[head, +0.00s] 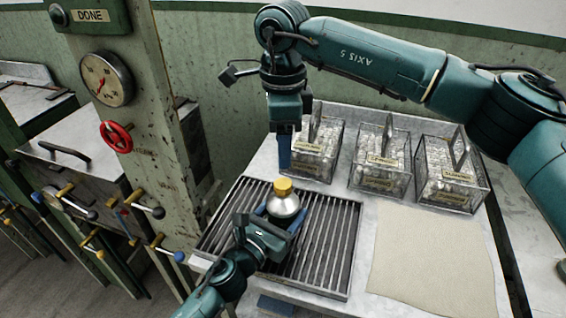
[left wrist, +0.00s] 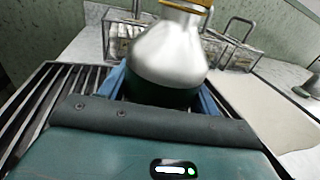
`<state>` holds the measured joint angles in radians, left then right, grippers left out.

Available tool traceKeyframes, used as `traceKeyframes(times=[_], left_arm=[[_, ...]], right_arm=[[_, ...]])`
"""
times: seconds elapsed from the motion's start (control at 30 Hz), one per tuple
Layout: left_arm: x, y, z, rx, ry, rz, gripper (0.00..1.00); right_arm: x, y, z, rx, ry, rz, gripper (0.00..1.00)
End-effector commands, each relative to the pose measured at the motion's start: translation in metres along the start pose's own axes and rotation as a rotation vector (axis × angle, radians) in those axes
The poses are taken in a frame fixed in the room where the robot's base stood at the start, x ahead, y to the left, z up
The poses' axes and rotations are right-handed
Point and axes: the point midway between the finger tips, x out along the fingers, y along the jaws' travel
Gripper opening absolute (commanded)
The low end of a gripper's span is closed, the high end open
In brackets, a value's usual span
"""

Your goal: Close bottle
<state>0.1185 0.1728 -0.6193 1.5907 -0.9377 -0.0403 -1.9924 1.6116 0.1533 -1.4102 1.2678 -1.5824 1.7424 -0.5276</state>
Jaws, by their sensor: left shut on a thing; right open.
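A silver bottle (head: 284,203) with a dark green base stands on the slatted rack. A yellow cap (head: 283,187) is at its top; I cannot tell whether it sits fully on the neck. My left gripper (head: 281,213) is shut around the lower part of the bottle, its blue fingers on either side. The bottle (left wrist: 172,55) also fills the middle of the left wrist view, with its top cut off by the frame edge. My right gripper (head: 284,155) is open and empty, pointing down above and behind the cap, apart from it.
Several clear bins with handles and labels stand at the back, including a left bin (head: 316,150), a middle bin (head: 380,160) and a right bin (head: 451,175). A beige mat (head: 432,262) lies bare right of the rack (head: 335,262). A post with gauge (head: 106,78) and red valve wheel (head: 116,136) rises left.

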Motion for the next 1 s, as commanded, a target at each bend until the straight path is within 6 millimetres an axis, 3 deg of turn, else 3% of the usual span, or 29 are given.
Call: traceKeyframes(times=[0.2,0.57,0.6,0.87,1.0], left_arm=[[0.000,0.000,-0.001,-0.001,0.001,0.000,0.00],[0.000,0.000,-0.001,-0.001,0.001,0.000,0.00],[0.000,0.000,-0.001,-0.001,0.001,0.000,0.65],[0.000,0.000,0.000,0.000,0.001,0.000,0.86],[0.000,0.000,0.000,0.000,0.000,0.000,0.88]], right_arm=[[-0.028,0.000,0.001,-0.001,-0.001,0.000,0.56],[-0.032,0.000,0.000,-0.001,0.000,0.000,0.56],[-0.032,0.000,0.000,-0.001,0.000,0.000,0.56],[-0.032,0.000,0.000,0.000,0.000,0.000,0.56],[-0.032,0.000,0.000,0.000,0.000,0.000,0.56]])
